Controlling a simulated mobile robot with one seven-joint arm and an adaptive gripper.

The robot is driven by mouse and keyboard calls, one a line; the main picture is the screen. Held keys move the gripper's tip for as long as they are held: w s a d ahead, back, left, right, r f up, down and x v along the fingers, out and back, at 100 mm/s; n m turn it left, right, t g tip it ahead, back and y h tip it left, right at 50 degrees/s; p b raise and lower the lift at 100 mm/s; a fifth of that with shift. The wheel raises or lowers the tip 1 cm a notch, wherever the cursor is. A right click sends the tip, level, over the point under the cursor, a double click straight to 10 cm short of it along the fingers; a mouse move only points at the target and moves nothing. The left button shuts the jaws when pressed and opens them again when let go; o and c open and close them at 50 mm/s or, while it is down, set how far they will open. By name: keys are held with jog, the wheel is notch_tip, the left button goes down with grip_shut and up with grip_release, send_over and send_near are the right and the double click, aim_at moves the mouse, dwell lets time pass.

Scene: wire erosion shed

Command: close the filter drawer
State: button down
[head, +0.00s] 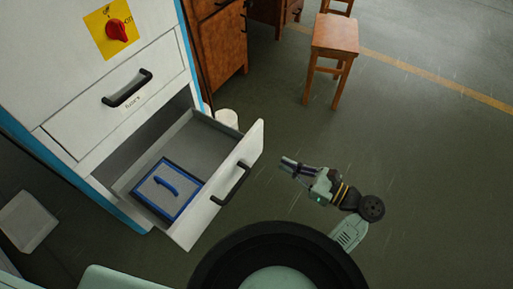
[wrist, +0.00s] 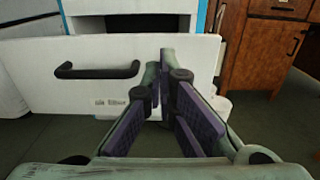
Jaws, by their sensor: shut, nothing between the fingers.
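The filter drawer (head: 256,138) is the lower drawer of a white cabinet and stands pulled far out. Its white front has a black bar handle (head: 231,184), which also shows at the left in the wrist view (wrist: 97,72). A blue-framed panel with a blue handle (head: 166,188) lies inside the drawer. My gripper (head: 284,163) is shut and empty, in front of the drawer's outer face and to the right of the handle. In the wrist view the fingertips (wrist: 164,68) point at the right part of the front and hide some of it. In the head view a gap shows between them and the front.
A closed upper drawer (head: 120,98) and a red rotary switch on a yellow plate (head: 117,30) are above. A white bin (head: 227,119) stands behind the open drawer. Floor at right is clear.

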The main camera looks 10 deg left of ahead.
aim_at(245, 144)
jog(key=p+x, duration=0.1)
jog(key=x, duration=1)
jog(key=shift+a, duration=0.15)
jog(key=shift+w+a, duration=0.1)
jog(key=shift+w+a+p, duration=0.1)
jog(key=shift+a+p, duration=0.2)
jog(key=shift+p, duration=0.05)
jog(key=p+x, duration=0.4)
jog(key=x, duration=2.2)
jog(key=shift+a+f, duration=0.15)
jog(key=shift+a, duration=0.05)
